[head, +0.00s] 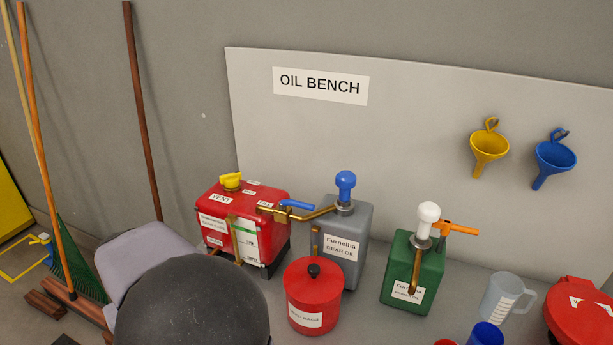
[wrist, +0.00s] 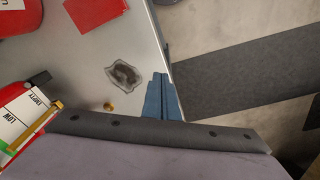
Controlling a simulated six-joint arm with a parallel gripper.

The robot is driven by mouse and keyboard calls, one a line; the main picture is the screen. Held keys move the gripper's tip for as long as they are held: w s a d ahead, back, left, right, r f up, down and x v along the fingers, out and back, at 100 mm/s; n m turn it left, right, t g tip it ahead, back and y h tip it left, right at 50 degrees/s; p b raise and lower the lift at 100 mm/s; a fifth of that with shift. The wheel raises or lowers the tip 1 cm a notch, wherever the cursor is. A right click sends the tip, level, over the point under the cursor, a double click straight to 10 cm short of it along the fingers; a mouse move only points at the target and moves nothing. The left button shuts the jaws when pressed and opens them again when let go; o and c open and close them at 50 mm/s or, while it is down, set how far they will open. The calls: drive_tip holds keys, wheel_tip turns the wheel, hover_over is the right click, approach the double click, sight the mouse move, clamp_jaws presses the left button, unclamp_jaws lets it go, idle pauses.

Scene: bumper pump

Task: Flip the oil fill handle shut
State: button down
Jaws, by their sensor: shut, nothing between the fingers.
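The red tank (head: 222,236) stands at the left of the bench, with a yellow cap at its VENT label. A blue lever handle (head: 297,204) lies roughly level at the tank's top right, by the FILL label and a brass pipe. I take it as the oil fill handle. In the wrist view, only the tank's white and green gauge (wrist: 20,118) side shows at the left, and the blue handle is out of sight. My gripper (wrist: 160,78) has its blue fingers together, empty, over the bench's edge. Its fingers are not visible in the head view.
A grey gear oil can (head: 352,262) with a blue knob stands right of the tank. A red lidded pot (head: 306,290) stands in front, and a green can (head: 400,275) farther right. A dark stain (wrist: 124,75) marks the otherwise fairly clear bench near my fingers.

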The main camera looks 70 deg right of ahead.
drive_tip(key=d+r+m+h+p, duration=0.1)
drive_tip(key=d+r+m+p, duration=0.35)
drive_tip(key=d+r, duration=0.75)
wheel_tip(320, 180, up, 17)
drive_tip(key=m+g+h+p, duration=0.1)
drive_tip(key=m+h+p, duration=0.1)
drive_tip(key=m+p, duration=0.5)
hover_over(297, 206)
drive_tip(key=s+d, duration=0.2)
drive_tip(key=shift+w+d+m+b, duration=0.2)
drive_tip(key=shift+m+b, duration=0.1)
drive_tip(key=shift+m, duration=0.25)
drive_tip(key=p+x, duration=0.2)
drive_tip(key=x, duration=0.7)
drive_tip(key=shift+d+f+p, duration=0.25)
drive_tip(key=shift+f+p, duration=0.05)
drive_tip(key=shift+p, duration=0.1)
drive_tip(key=a, duration=0.2)
drive_tip(key=a+f+p, duration=0.1)
drive_tip(key=shift+a, duration=0.4)
